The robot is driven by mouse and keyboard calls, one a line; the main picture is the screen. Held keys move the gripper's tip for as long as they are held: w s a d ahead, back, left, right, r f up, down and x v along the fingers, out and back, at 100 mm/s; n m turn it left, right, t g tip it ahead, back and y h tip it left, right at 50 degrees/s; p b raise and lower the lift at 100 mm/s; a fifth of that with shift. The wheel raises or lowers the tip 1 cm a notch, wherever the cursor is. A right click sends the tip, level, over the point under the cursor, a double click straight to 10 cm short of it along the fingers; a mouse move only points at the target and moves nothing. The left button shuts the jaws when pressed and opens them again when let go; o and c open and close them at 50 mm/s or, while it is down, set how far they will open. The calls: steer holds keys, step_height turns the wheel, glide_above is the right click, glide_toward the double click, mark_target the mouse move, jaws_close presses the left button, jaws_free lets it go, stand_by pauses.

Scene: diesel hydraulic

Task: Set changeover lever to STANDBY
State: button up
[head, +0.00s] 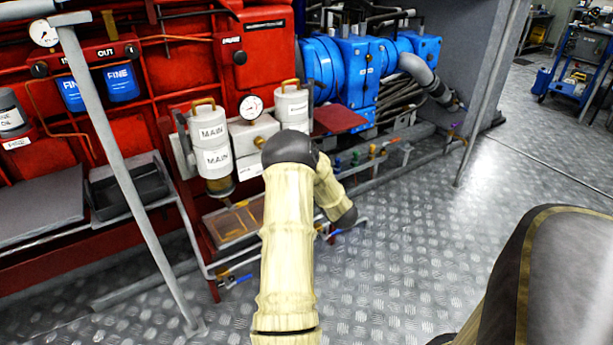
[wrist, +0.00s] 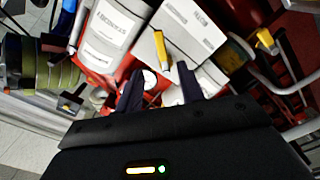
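In the wrist view, my gripper (wrist: 159,88) has its two dark fingers spread apart, with nothing seen held between them. A yellow lever-like bar (wrist: 162,50) lies just beyond the fingertip gap, against a pale block; I cannot tell if it is the changeover lever or which setting it points to. In the head view, a white canister marked MAIN (head: 211,140) and a second white canister (head: 292,106) stand either side of a pale block with a gauge (head: 251,107). My arm covers the area in front of the second canister and hides my gripper there.
In the wrist view, another yellow handle (wrist: 267,41) and a white labelled canister (wrist: 110,35) are close by. A grey rail (head: 120,170) slants across the left of the head view. Blue machinery (head: 350,70) stands behind. The metal floor (head: 420,240) at right is clear.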

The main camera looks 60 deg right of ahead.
steer(key=v, duration=0.3)
steer(key=shift+w, duration=0.15)
stand_by(0.5)
